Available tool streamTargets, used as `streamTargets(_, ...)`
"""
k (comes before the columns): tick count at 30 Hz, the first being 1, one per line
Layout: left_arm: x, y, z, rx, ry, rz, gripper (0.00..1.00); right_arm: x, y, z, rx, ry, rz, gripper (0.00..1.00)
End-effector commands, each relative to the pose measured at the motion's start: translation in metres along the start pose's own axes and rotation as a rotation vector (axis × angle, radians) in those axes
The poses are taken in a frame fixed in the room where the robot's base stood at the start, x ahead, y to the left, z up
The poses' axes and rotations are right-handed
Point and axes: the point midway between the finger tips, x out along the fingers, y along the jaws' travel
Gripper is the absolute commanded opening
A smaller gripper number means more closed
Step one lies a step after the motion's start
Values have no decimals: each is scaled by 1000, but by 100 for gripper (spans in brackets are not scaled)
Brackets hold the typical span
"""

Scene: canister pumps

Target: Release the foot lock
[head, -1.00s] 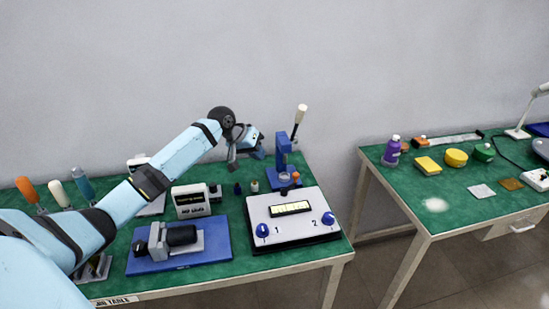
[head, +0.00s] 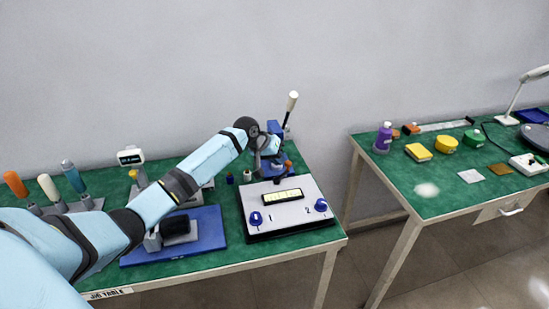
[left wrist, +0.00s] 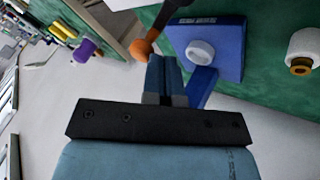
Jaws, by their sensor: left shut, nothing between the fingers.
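The blue stand (head: 274,127) with a white-ended upright handle (head: 292,101) stands at the back right of the near table. An orange knob (head: 288,164) shows at its foot; in the left wrist view the orange knob (left wrist: 146,47) sits on a dark rod beside the stand's blue base (left wrist: 228,62), which carries a white ring (left wrist: 201,52). My left gripper (head: 279,161) is in front of the stand and hides part of it. In the left wrist view its fingers (left wrist: 164,66) are shut and empty, close to the orange knob; contact is unclear. My right gripper is not in view.
A grey control box (head: 285,209) with two blue knobs stands just in front. Small bottles (head: 246,175) stand left of the stand. A blue tray (head: 213,232) with a motor lies under my left arm. A second table (head: 440,195) is at the right, across a gap.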

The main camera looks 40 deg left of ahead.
Motion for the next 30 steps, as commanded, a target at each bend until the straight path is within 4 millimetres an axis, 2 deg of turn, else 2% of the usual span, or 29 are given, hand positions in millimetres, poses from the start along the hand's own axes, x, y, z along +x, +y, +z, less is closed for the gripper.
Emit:
streamTargets(9,-1,2,-1,0,0,1,0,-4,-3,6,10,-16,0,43)
streamTargets(27,3,7,-1,1,-1,2,0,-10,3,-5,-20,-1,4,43)
streamTargets(30,3,8,-2,55,-31,31,0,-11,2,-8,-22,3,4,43)
